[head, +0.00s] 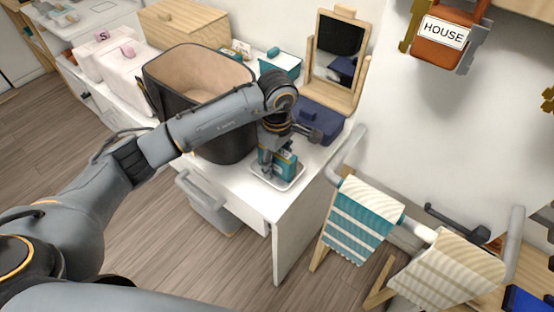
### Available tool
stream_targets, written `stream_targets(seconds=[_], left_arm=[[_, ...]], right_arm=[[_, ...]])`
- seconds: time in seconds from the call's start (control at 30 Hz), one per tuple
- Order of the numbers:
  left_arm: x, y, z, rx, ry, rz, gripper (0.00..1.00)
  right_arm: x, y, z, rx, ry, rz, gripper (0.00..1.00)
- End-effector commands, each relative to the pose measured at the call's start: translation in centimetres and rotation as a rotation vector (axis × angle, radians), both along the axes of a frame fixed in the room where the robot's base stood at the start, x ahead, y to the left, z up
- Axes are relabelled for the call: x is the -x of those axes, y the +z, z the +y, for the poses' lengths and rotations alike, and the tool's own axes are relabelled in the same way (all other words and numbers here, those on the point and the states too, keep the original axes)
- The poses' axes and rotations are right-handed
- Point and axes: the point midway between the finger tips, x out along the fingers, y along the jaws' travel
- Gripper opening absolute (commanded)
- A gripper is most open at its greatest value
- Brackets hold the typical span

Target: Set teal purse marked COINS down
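The teal purse (286,168) is at the front right corner of the white dresser top, small and partly hidden behind my gripper. It has a pale mark that I cannot read. It is in or just above a small white tray (292,185); I cannot tell whether its underside touches. My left gripper (273,160) points down with its fingers at the purse and appears shut on it. My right gripper is out of view.
A large black bin with a tan inside (200,75) stands left of the tray. A navy box (322,118), a teal box (281,62) and a wooden mirror (338,60) are behind. Striped towels (361,220) hang right of the dresser. A HOUSE tag (443,32) is on the wall.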

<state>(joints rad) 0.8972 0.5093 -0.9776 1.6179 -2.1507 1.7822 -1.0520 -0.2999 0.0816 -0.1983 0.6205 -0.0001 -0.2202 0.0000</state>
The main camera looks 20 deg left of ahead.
Motion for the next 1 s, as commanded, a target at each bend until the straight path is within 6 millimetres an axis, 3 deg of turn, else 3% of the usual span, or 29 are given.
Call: stream_targets(seconds=[0.37, 0.8, 1.0], left_arm=[[-0.1, 0.8, 0.0, 0.001, 0.0, -0.003, 0.58], [-0.1, 9.5, 0.0, -0.001, 0.0, -0.004, 0.58], [0.0, 11.8, 0.0, -0.001, 0.001, -0.001, 0.58]], right_arm=[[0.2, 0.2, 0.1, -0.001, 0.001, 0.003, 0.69], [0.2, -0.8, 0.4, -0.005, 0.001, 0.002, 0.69], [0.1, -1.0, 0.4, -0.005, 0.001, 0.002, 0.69]])
